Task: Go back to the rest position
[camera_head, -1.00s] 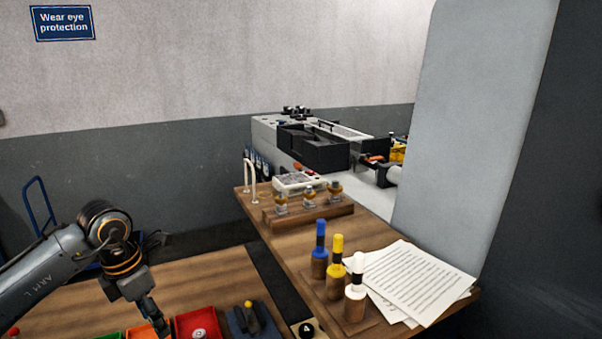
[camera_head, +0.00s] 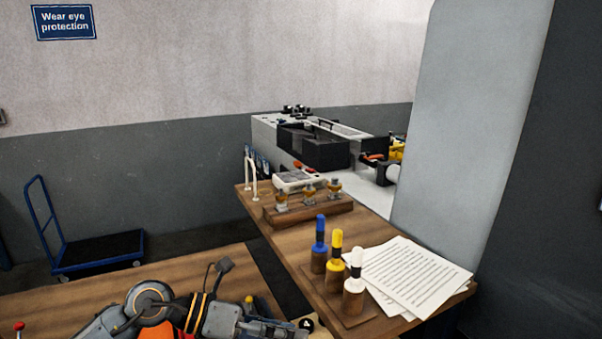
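My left arm is folded low along the bottom edge, with its wrist and the grey body of my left gripper (camera_head: 222,319) over the near bench. The fingers cannot be made out clearly, so I cannot tell whether they are open or shut, or whether they hold anything. My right gripper is not in view.
The wooden bench (camera_head: 60,305) lies below my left arm, with a yellow-topped item (camera_head: 249,300) beside the gripper. On the side table stand blue (camera_head: 319,250), yellow (camera_head: 335,260) and white (camera_head: 354,285) handled tools near papers (camera_head: 415,278). A blue trolley (camera_head: 100,252) stands behind.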

